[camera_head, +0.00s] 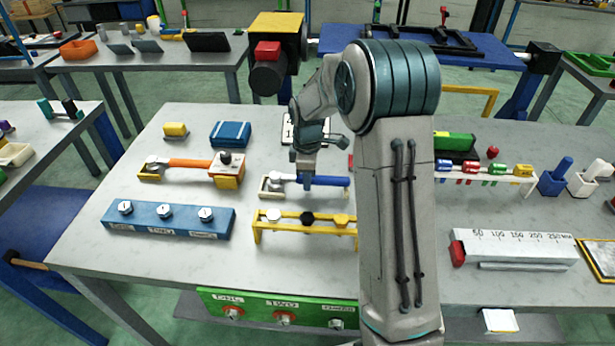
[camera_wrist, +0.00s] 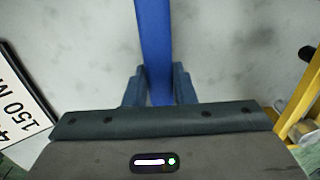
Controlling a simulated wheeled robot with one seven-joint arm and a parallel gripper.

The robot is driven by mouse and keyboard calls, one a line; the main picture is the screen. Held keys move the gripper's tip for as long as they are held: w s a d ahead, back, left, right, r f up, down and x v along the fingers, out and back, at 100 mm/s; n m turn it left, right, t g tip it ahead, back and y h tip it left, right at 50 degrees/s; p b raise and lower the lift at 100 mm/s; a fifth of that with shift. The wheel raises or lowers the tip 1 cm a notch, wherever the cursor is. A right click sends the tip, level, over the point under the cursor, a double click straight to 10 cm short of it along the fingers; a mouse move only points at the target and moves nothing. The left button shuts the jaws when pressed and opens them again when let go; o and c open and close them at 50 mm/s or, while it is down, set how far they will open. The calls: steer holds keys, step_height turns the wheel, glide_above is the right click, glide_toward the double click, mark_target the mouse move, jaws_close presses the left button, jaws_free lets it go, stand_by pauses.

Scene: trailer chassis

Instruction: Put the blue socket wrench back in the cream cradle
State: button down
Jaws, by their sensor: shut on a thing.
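The blue socket wrench (camera_head: 328,181) lies crosswise near the table's middle in the head view, its metal head to the left and blue handle to the right. Its head is at the cream cradle (camera_head: 264,192); I cannot tell whether it rests in it or hovers just above. My gripper (camera_head: 305,184) points down over the wrench and is shut on its handle. In the wrist view the blue handle (camera_wrist: 153,45) runs between the two fingers of my gripper (camera_wrist: 158,88). The cradle does not show clearly there.
A yellow rack (camera_head: 300,226) with hex pieces stands in front, and a blue block with bolts (camera_head: 168,219) front left. An orange-handled wrench (camera_head: 188,163) lies left. A sign (camera_wrist: 18,100) and yellow frame (camera_wrist: 303,115) flank the gripper. My arm hides table to the right.

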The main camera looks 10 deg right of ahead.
steer(key=c, duration=0.6)
jaws_free()
steer(key=shift+c, duration=0.2)
steer(key=shift+r+p, duration=2.85)
steer(key=shift+r, duration=1.2)
steer(key=shift+s, duration=0.1)
steer(key=s+r+m+t, duration=0.1)
steer(key=s+r+m, duration=0.3)
steer(key=s, duration=0.5)
steer(key=s+r+m+t, duration=0.1)
steer(key=s+r+m, duration=0.3)
steer(key=s, duration=0.5)
steer(key=s+r+m+t, duration=0.1)
steer(key=s+r+m, duration=0.3)
steer(key=s, duration=0.6)
steer(key=shift+r+m+t, duration=0.3)
steer(key=shift+m, duration=0.9)
